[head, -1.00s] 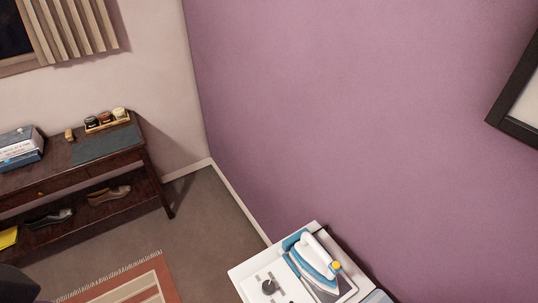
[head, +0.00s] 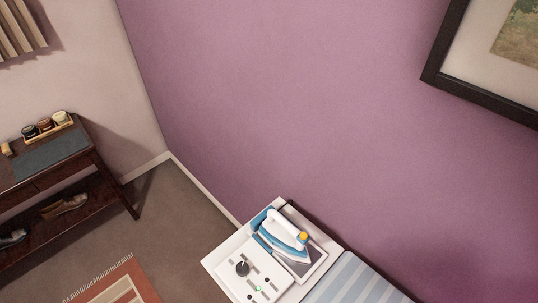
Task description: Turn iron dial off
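A white and blue iron (head: 284,233) rests on a grey plate on a white stand (head: 224,262) at the bottom middle of the head view. It has a yellow-orange knob near its right end. A dark round dial (head: 242,268) sits on the white control panel left of the iron. A small green light (head: 258,288) glows on the panel below the dial. Neither of my grippers is in view.
A striped blue ironing surface (head: 355,283) extends right of the stand. A dark shoe bench (head: 40,172) stands at the left, with jars in a tray and shoes below. A fringed rug (head: 115,285) lies on the floor. A framed picture (head: 440,70) hangs on the purple wall.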

